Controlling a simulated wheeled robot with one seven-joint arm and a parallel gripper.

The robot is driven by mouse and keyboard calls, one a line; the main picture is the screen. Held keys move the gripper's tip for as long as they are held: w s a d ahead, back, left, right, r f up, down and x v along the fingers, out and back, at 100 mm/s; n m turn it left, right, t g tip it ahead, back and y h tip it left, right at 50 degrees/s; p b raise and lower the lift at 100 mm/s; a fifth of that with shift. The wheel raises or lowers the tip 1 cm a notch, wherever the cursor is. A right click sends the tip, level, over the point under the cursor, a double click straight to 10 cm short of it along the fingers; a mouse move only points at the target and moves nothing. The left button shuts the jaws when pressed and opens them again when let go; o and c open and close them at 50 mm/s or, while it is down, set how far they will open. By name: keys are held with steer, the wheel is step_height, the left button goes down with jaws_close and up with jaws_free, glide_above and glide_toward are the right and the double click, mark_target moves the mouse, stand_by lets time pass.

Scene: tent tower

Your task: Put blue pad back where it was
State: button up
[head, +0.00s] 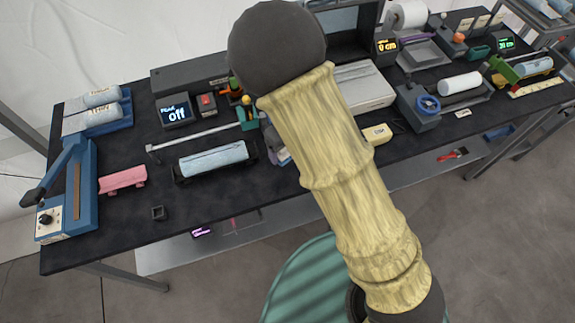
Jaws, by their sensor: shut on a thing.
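I cannot make out a blue pad for certain. A light blue roll (213,158) lies in a dark cradle left of my arm. Two pale blue labelled rolls (101,96) lie on a blue stand at the table's back left.
The front left table edge is mostly clear.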

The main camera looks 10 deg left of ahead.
steer(key=shift+s, duration=0.1)
glide_above(287, 171)
steer(key=shift+f, duration=3.1)
steer(key=shift+f, duration=0.15)
steer(key=shift+f+p, duration=0.45)
steer(key=shift+f, duration=1.25)
steer(key=shift+f, duration=0.2)
steer(key=o, duration=1)
